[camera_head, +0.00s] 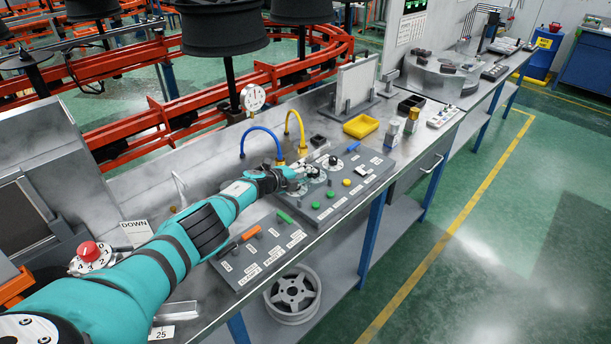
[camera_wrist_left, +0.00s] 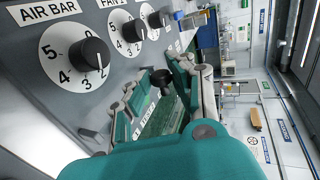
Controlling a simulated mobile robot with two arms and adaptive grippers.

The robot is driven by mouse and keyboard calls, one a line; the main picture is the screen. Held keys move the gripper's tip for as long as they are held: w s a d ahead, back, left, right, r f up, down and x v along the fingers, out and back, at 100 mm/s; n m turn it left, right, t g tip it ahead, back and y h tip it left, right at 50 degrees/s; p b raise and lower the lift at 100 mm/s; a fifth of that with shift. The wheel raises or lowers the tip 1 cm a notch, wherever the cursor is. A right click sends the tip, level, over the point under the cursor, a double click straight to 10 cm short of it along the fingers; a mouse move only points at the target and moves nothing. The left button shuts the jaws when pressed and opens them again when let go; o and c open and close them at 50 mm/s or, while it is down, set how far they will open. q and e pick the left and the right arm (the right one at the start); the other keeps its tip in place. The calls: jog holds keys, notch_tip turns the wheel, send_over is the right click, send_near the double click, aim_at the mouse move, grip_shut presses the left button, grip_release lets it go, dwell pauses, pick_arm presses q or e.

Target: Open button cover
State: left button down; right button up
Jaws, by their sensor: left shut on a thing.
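My left gripper (camera_head: 294,176) reaches over the sloped grey control panel (camera_head: 340,204), beside its upper-left dials. In the left wrist view the gripper (camera_wrist_left: 160,88) is shut on a small dark part (camera_wrist_left: 162,78) at the panel. The fingers hide most of this part, and I cannot tell whether it is a button cover. The AIR BAR dial (camera_wrist_left: 92,55) is close to the left of the fingers. Green buttons (camera_head: 315,205) and a yellow button (camera_head: 346,182) show on the panel in the head view. My right gripper is not in view.
Blue and yellow hoses (camera_head: 258,130) rise behind the panel. A second panel with an orange handle (camera_head: 250,233) lies nearer. A wheel rim (camera_head: 293,293) is on the lower shelf. The green floor to the right is clear.

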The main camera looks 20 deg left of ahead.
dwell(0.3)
pick_arm(q)
jog(key=c, duration=1.2)
grip_release()
jog(key=shift+o, duration=0.2)
jog(key=shift+a+r, duration=0.15)
jog(key=shift+r, duration=0.55)
notch_tip(320, 180, up, 8)
jog(key=shift+r, duration=0.25)
